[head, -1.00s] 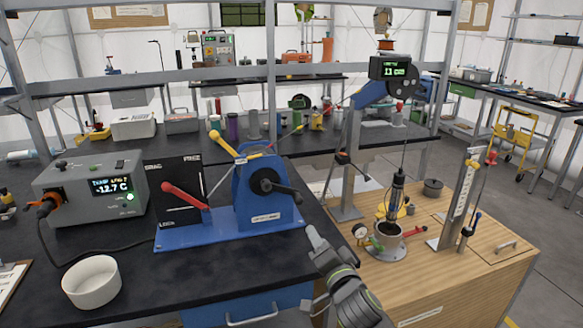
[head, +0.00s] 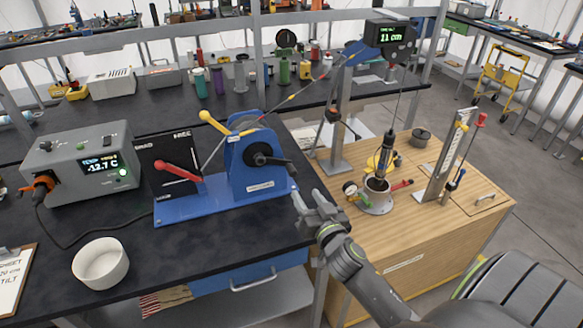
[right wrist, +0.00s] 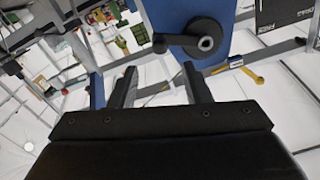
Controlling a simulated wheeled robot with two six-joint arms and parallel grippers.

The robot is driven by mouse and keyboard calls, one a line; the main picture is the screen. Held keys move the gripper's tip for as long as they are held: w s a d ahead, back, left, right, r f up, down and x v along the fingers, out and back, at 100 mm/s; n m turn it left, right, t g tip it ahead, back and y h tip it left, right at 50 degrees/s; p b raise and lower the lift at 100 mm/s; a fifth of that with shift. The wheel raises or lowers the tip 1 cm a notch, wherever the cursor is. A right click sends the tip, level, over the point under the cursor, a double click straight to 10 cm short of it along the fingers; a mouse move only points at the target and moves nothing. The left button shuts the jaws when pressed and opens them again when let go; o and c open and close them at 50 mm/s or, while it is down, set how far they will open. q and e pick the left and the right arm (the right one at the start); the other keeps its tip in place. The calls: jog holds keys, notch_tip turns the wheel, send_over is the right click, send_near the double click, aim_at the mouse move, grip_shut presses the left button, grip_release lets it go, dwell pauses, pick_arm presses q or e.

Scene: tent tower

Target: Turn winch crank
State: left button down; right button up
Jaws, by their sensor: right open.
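The blue winch (head: 256,160) stands on its blue base plate (head: 215,205) on the dark bench. Its black crank (head: 262,158) sits on the face toward me, with the arm and handle reaching right. A red lever (head: 178,171) and a yellow-knobbed lever (head: 212,122) are beside it. My right gripper (head: 312,208) is open and empty at the bench's right edge, below and right of the crank, not touching it. In the right wrist view the crank (right wrist: 197,40) lies beyond the open fingers (right wrist: 160,88). My left gripper is out of view.
A grey readout box (head: 80,160) and a white bowl (head: 100,262) stand on the bench to the left. A wooden cabinet (head: 400,245) on the right carries a probe in a cup (head: 378,190) and an upright scale (head: 446,155). A cable runs from the winch up to the pulley.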

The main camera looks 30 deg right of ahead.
aim_at(294, 175)
jog(key=p+x, duration=0.1)
jog(key=x, duration=1)
jog(key=shift+p, duration=0.3)
grip_shut()
